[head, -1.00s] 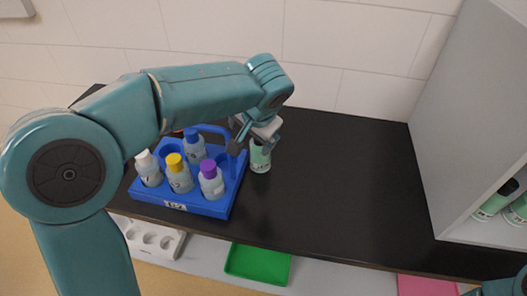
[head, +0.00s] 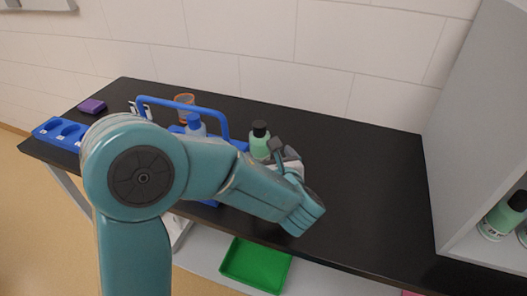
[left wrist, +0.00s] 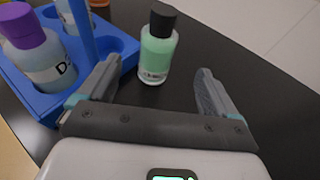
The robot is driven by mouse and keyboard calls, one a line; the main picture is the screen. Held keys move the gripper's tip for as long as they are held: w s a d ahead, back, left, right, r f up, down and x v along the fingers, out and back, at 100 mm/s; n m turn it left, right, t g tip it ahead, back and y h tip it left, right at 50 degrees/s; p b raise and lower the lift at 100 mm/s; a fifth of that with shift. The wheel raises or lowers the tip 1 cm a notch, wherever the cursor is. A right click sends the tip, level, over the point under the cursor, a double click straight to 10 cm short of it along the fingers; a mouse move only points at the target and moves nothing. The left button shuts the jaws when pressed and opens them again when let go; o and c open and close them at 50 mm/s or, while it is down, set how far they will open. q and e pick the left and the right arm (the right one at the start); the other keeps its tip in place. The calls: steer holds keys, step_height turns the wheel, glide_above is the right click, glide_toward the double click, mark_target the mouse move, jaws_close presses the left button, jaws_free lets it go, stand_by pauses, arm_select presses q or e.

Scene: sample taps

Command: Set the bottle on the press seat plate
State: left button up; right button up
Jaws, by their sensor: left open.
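A pale green bottle with a black cap (head: 260,146) stands upright on the black bench, to the right of the blue carrier. My left gripper (head: 282,153) is open and empty, close by its right side in the head view. In the left wrist view the same green bottle (left wrist: 158,55) stands just beyond the fingertips, in line with the gap between them, and no finger is seen gripping it. No press seat plate can be made out. My right gripper is not in view.
The blue carrier (left wrist: 122,52) with several bottles stands close beside the green bottle, its handle rising up. A grey cabinet (head: 480,120) with green bottles is at the right. An orange-rimmed jar (head: 184,100) stands behind. The bench right of the gripper is clear.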

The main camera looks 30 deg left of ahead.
mark_target(262, 145)
arm_select(q)
steer(key=x, duration=0.6)
steer(key=shift+s+a, duration=0.15)
steer(key=shift+a, duration=0.2)
steer(key=shift+w+a+f, duration=0.2)
steer(key=shift+w+a, duration=0.1)
steer(key=shift+w, duration=0.15)
steer(key=p+x, duration=0.1)
steer(key=x, duration=0.4)
steer(key=shift+w+a, duration=0.15)
steer(key=c, duration=1.3)
